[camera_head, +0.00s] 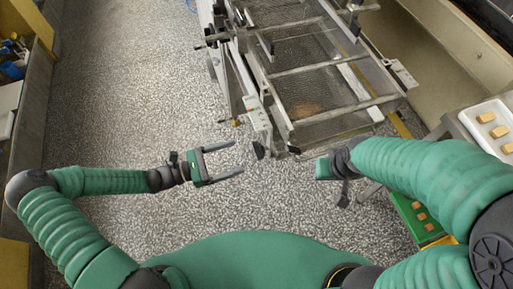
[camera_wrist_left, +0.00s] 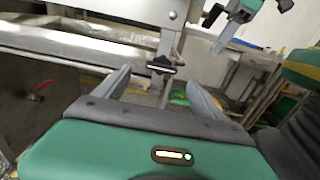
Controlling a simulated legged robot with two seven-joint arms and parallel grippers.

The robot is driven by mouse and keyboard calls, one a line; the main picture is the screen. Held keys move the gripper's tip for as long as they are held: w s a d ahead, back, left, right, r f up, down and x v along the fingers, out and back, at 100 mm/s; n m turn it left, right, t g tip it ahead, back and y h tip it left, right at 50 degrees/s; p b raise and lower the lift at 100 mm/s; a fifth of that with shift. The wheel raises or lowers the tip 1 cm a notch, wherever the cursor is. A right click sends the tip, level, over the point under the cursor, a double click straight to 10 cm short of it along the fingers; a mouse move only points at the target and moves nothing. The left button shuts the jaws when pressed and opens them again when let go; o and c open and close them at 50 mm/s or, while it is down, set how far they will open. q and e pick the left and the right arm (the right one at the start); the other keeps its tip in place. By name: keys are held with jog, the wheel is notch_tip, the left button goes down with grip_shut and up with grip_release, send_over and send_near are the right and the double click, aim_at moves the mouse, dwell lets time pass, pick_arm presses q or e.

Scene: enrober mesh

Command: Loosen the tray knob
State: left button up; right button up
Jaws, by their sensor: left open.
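A small black knob (camera_head: 258,150) sits at the near end of the metal mesh frame. In the left wrist view the knob (camera_wrist_left: 160,66) shows as a dark bar on a metal upright, between and beyond my two fingertips. My left gripper (camera_head: 238,158) is open and empty. Its fingers point right at the knob, with a small gap. My right gripper (camera_head: 325,168) hangs right of the knob, near the frame's near end; its fingers are mostly hidden in the head view. In the left wrist view it shows at the upper right, apart from the knob.
The mesh conveyor frame (camera_head: 318,68) with metal rails runs away at the top centre. A white tray (camera_head: 480,110) with brown blocks stands at the right, above a green crate (camera_head: 408,212) with more blocks. The speckled floor (camera_head: 130,100) at left is clear.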

aim_at(257, 150)
pick_arm(q)
jog(key=x, duration=0.8)
jog(key=shift+d, duration=0.4)
jog(key=shift+a, duration=0.15)
jog(key=c, duration=1.4)
jog(key=shift+o, duration=0.2)
